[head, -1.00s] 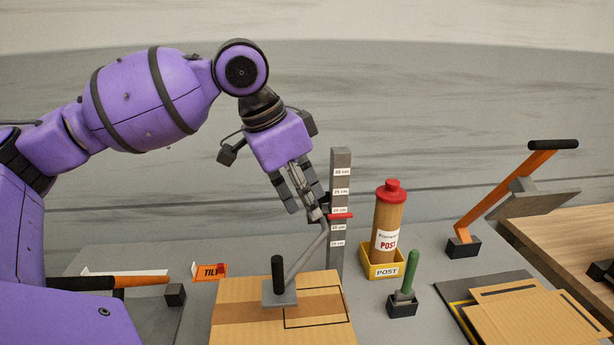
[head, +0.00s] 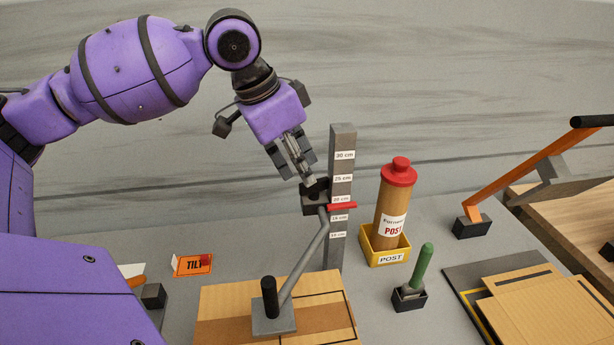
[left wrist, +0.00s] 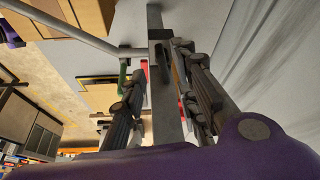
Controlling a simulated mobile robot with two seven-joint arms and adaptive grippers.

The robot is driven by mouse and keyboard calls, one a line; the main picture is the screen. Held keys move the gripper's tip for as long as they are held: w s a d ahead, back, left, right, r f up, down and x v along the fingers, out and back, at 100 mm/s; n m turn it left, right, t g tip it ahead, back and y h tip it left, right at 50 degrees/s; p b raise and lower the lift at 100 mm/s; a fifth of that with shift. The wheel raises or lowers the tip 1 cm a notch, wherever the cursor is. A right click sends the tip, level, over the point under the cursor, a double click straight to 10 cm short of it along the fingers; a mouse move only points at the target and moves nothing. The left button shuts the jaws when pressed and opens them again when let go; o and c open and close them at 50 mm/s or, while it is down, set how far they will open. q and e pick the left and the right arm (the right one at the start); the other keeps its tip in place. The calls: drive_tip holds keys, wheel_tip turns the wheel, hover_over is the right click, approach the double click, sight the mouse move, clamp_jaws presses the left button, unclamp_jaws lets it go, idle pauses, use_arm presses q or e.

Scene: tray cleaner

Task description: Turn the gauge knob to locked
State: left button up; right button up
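The gauge is a grey upright post (head: 342,190) with centimetre labels and a red pointer (head: 342,207) near the 20 cm label. A dark block with a knob on top (head: 316,198) sits at the post's left side, joined to a slanting grey arm (head: 305,262). The knob's marking cannot be read. My left gripper (head: 307,177) is just above the knob, pointing down. In the left wrist view its two fingers (left wrist: 160,100) stand apart, with the post (left wrist: 157,25) showing between them. I cannot tell whether a finger touches the knob. My right gripper is not in view.
The slanting arm ends at a plate with a black handle (head: 270,298) on a cardboard box (head: 225,310). A tube stands in a yellow POST holder (head: 385,250). A green handle (head: 420,267), flat cardboard (head: 520,300) and an orange lever (head: 520,165) are to the right.

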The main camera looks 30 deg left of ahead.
sight(314, 189)
use_arm(q)
drive_tip(key=x, duration=0.3)
drive_tip(key=shift+w+f, duration=0.2)
drive_tip(key=shift+f, duration=0.1)
